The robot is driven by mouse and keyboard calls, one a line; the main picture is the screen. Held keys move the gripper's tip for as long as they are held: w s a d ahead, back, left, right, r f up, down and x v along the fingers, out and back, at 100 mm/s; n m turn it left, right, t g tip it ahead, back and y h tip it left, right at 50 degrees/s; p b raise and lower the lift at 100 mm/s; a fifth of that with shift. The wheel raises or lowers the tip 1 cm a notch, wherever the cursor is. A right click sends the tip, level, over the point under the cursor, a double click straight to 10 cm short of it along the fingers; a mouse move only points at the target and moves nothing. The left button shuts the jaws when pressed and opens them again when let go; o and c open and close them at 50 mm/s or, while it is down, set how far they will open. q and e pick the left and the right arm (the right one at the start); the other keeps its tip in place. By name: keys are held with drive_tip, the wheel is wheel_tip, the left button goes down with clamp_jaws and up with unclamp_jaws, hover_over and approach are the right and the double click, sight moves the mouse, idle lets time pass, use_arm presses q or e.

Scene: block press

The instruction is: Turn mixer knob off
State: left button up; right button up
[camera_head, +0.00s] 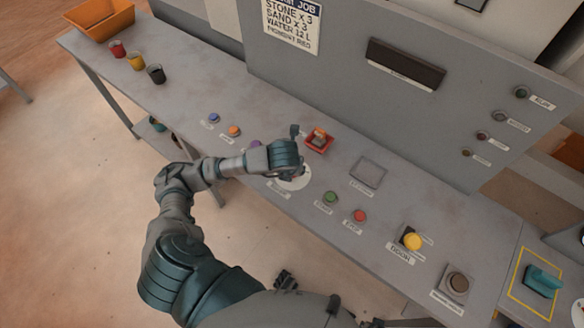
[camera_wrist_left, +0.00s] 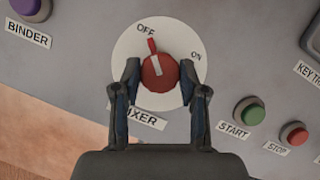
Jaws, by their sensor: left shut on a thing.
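The red mixer knob (camera_wrist_left: 158,73) sits on a round white dial (camera_wrist_left: 126,45) marked OFF and ON in the left wrist view. Its red pointer is turned up and slightly left, just under the OFF label. My left gripper (camera_wrist_left: 168,80) is shut on the knob, with one finger on each side. In the head view my left gripper (camera_head: 290,160) is over the dial (camera_head: 294,182) and hides the knob. My right gripper is not in view.
A green start button (camera_head: 330,197) and a red stop button (camera_head: 359,216) lie right of the dial. A red switch box (camera_head: 319,142) is just behind the gripper. A purple binder button (camera_wrist_left: 32,8) is to the left. The upright panel (camera_head: 330,80) rises behind.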

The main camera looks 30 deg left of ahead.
use_arm(q)
drive_tip(key=shift+w+a+r, duration=0.1)
drive_tip(key=o, duration=1.1)
drive_tip(key=v, duration=1.1)
drive_tip(key=shift+r, duration=0.25)
